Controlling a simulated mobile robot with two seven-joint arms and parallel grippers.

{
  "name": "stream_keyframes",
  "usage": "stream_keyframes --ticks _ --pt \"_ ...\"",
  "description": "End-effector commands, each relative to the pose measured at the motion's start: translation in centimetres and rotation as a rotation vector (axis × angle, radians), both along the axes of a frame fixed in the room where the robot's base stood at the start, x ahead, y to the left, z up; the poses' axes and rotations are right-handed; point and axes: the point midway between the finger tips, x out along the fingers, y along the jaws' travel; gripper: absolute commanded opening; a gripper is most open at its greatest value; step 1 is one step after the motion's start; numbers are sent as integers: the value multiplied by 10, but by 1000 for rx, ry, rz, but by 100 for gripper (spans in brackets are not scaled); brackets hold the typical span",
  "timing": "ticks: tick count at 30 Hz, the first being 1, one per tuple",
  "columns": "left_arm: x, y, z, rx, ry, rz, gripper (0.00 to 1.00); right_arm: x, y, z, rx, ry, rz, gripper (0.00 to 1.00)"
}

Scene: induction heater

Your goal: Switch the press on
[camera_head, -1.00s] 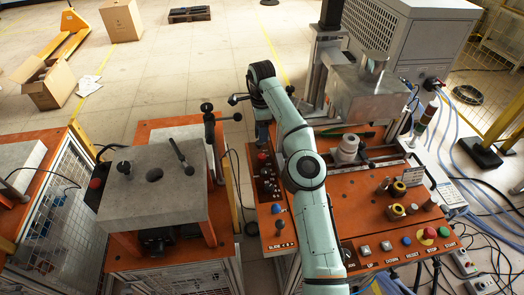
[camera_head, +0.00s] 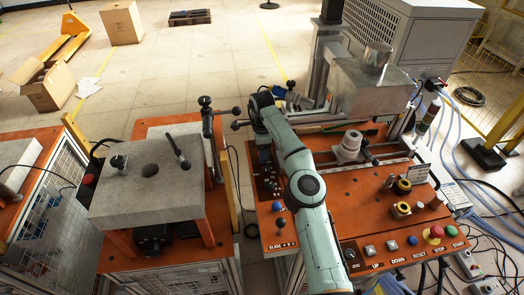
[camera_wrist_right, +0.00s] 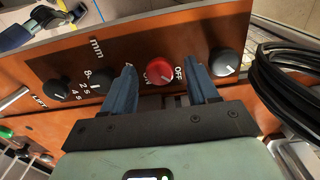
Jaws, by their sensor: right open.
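A red rotary knob (camera_wrist_right: 160,70) with ON and OFF lettering sits on the orange panel (camera_wrist_right: 50,65) in the right wrist view. My right gripper (camera_wrist_right: 163,88) is open, with one blue finger on each side of the knob. The fingers appear apart from the knob; their exact depth against it is hard to tell. In the head view my right arm reaches over the left edge of the orange machine table (camera_head: 340,205), and the red knob is hidden there. My left gripper is not in view.
In the head view a grey block (camera_head: 150,180) stands on a bench to the left. Push buttons (camera_head: 437,231) line the table's front edge.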

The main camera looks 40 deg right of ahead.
Motion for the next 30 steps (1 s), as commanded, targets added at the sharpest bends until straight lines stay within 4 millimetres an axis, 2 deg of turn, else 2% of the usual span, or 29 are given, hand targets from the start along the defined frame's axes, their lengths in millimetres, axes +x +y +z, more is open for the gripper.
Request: stream_keyframes --ticks 1,5,6,17,30 --pt "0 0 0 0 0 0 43 0 0 0 0 0 0 49" --pt "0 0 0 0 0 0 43 0 0 0 0 0 0 7" --pt "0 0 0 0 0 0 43 0 0 0 0 0 0 3" --pt "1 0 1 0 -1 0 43 0 0 1 -1 1 -50 3" --pt "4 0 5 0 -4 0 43 0 -1 2 -2 0 -384 3"
